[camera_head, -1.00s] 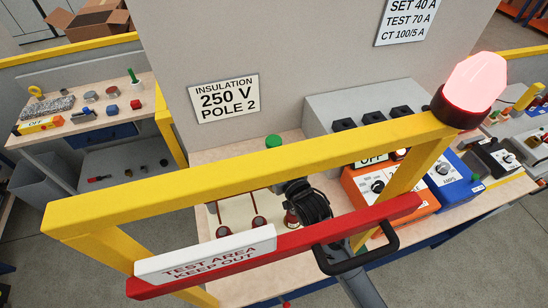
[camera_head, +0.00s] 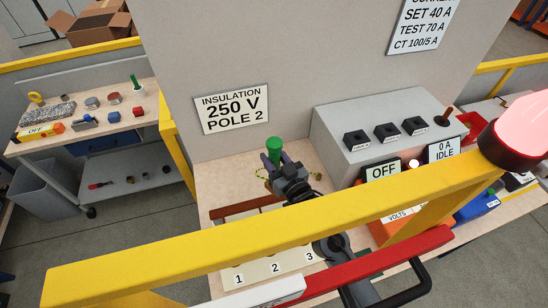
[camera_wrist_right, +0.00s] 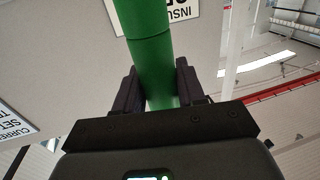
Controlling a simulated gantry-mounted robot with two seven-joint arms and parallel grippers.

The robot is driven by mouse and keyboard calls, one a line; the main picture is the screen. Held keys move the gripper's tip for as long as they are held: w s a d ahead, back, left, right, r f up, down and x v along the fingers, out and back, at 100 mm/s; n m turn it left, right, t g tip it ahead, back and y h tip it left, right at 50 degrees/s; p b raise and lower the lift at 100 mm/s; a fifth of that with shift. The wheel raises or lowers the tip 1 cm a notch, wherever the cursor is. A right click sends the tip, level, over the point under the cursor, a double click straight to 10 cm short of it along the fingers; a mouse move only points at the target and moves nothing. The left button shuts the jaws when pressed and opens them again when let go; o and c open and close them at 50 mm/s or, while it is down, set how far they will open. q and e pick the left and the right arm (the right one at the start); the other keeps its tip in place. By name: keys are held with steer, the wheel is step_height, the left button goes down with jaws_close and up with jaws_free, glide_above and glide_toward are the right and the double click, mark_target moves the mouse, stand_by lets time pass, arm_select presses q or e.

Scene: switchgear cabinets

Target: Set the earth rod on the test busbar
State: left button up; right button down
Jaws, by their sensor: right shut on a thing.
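The green earth rod (camera_head: 275,145) stands roughly upright near the back wall of the middle bench. My right gripper (camera_head: 274,162) is shut on it, and a thin green-yellow lead shows beside the fingers. In the right wrist view the green rod (camera_wrist_right: 153,60) runs between the two dark fingers (camera_wrist_right: 158,88). The rod's lower end is hidden by the gripper. A brown-red bar (camera_head: 246,207), which looks like the test busbar, lies to the left, in front of the rod; my arm and the yellow rail hide part of that area. My left gripper is not in view.
A yellow rail (camera_head: 270,222) and a red bar (camera_head: 385,262) cross in front of the bench. A pale panel numbered 1 to 3 (camera_head: 273,267) lies behind them. A grey box (camera_head: 390,125) with black sockets stands to the right. A red beacon (camera_head: 520,125) tops the rail.

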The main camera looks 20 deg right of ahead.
steer(key=shift+f+b, duration=0.85)
steer(key=shift+f, duration=0.75)
steer(key=shift+f+b, duration=0.65)
steer(key=shift+f, duration=0.55)
steer(key=shift+f+b, duration=0.3)
steer(key=shift+f, duration=0.3)
stand_by(0.5)
steer(key=shift+r, duration=0.1)
